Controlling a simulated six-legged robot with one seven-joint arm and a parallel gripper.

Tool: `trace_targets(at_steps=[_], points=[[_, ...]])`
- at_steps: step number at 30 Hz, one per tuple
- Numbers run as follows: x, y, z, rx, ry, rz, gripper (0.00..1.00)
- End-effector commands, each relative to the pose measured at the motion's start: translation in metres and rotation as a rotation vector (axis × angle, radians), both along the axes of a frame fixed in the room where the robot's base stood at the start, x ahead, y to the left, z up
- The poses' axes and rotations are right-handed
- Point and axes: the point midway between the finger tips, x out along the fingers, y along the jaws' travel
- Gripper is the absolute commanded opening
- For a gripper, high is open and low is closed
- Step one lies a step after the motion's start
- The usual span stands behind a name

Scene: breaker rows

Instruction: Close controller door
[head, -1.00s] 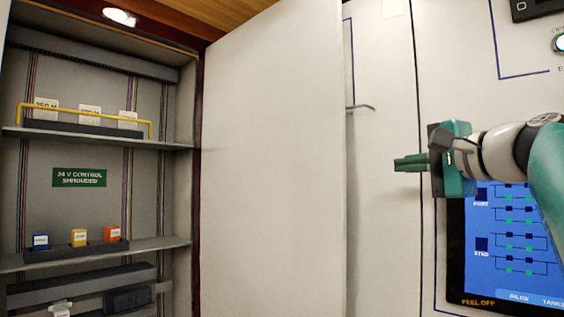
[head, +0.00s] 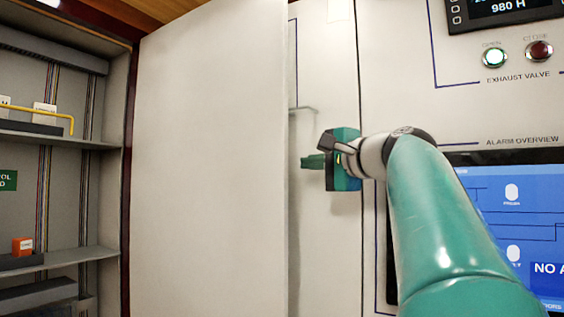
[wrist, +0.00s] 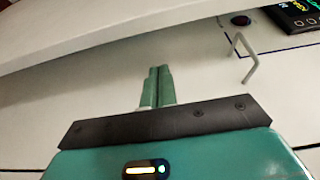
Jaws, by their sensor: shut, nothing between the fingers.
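The controller door (head: 208,160) is a large plain white panel standing open on the right side of the open cabinet (head: 88,225). A thin grey bent handle (head: 302,109) shows just past the door's right edge, and a grey bent rod also shows in the wrist view (wrist: 241,56). My gripper (head: 304,162) is shut and empty, its green fingers together, pointing left near the door's right edge. I cannot tell whether the fingertips touch the door. In the wrist view the fingers (wrist: 157,84) point toward a white panel edge (wrist: 150,35).
The cabinet holds shelves with a yellow bar (head: 45,117) and an orange block (head: 22,246).

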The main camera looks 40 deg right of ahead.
Motion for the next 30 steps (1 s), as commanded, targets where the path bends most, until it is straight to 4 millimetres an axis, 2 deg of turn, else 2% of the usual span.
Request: trace_targets(at_steps=[3, 6, 13, 30], points=[[0.019, -0.001, 0.000, -0.001, 0.000, 0.000, 0.00], [0.011, 0.014, 0.002, -0.001, -0.004, 0.000, 0.00], [0.007, 0.034, 0.001, -0.001, -0.001, -0.001, 0.00], [0.007, 0.040, 0.000, 0.000, 0.000, 0.000, 0.00]])
